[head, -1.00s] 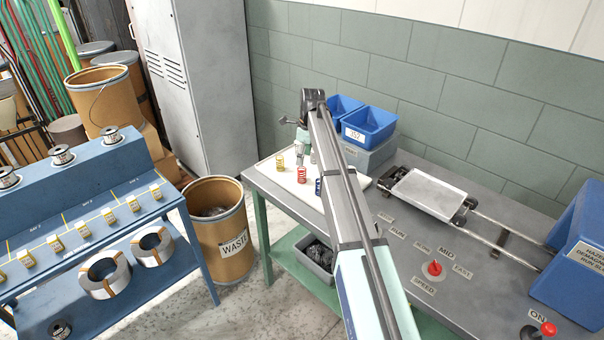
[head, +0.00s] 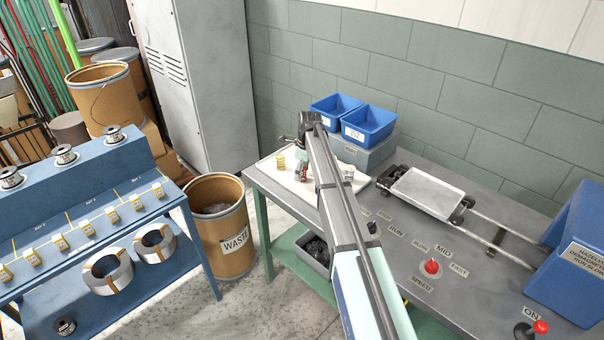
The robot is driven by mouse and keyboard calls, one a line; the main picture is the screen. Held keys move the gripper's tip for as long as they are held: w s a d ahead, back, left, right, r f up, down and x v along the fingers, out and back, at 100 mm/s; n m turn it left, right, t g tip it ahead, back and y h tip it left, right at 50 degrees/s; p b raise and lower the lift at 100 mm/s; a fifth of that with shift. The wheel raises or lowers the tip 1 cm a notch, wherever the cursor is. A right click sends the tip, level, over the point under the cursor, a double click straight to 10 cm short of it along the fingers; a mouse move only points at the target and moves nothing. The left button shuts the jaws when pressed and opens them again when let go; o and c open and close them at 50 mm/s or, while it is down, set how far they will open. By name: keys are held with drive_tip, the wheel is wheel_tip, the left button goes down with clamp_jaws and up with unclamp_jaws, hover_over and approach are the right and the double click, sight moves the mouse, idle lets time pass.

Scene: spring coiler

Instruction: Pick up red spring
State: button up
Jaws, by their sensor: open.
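The red spring (head: 300,174) stands on the white board (head: 270,168) at the left end of the grey bench, partly covered by my gripper. My gripper (head: 301,165) points down at it, low over the board, and is open. The fingers are small and partly hidden, so I cannot tell whether they are around the spring or just above it. A yellow spring (head: 281,163) stands just left of the red one. A pale spring (head: 349,173) stands to the right, beyond my arm. My arm hides the middle of the board.
Two blue bins (head: 369,123) sit on a grey block behind the board. A silver tray (head: 430,191) on rails and a red knob (head: 432,267) are to the right. A waste drum (head: 222,225) stands left of the bench. The wall is close behind.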

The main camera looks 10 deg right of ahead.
clamp_jaws()
